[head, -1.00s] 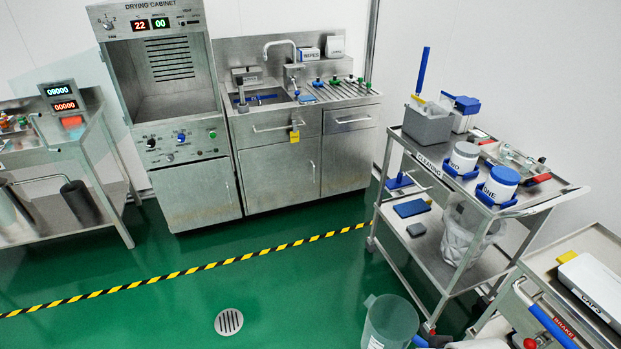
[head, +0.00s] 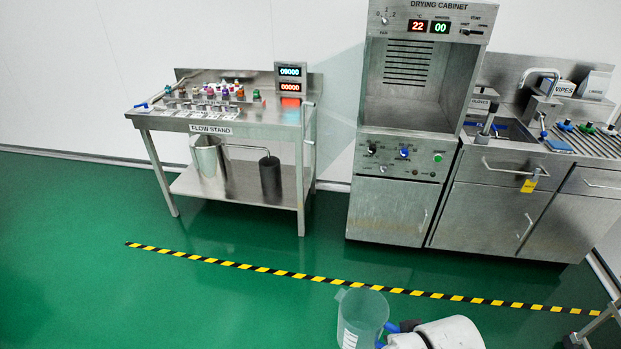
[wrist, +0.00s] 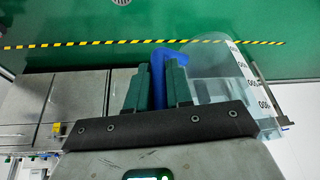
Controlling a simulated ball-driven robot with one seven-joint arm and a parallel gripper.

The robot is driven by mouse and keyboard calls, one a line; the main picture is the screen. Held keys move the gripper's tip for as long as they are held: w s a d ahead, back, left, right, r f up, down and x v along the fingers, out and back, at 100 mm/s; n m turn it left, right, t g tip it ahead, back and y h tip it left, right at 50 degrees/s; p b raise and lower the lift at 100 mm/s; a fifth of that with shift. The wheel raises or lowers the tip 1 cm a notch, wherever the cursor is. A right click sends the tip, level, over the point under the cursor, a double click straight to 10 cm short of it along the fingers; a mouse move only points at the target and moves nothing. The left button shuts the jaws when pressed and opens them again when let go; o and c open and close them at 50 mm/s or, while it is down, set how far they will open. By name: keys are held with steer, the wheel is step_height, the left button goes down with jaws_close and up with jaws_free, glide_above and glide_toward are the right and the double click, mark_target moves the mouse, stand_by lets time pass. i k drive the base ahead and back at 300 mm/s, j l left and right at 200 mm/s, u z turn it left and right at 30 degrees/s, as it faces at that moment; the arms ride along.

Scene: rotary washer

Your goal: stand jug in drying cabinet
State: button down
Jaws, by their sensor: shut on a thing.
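The jug (head: 362,318) is clear, with printed marks. It is low in the head view, upright or nearly so, above the green floor. It also shows at the right of the wrist view (wrist: 210,78). My gripper (wrist: 160,78) is shut on its blue handle (wrist: 166,60). In the head view the white end of my arm hides part of the grip. The drying cabinet (head: 388,208) stands at the back, right of centre. Its upper chamber (head: 405,103) is open in front and looks empty. A faint clear pane (head: 337,92) juts out on its left, apparently the open door.
A flow stand (head: 225,128) with several small coloured items stands left of the cabinet. A sink unit (head: 490,205) adjoins the cabinet on the right. A yellow-black floor stripe (head: 350,286) crosses before them. The green floor in between is clear.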

mark_target(413, 118)
steer(key=i, duration=0.85)
steer(key=i+j+z, duration=0.15)
steer(key=i, duration=0.65)
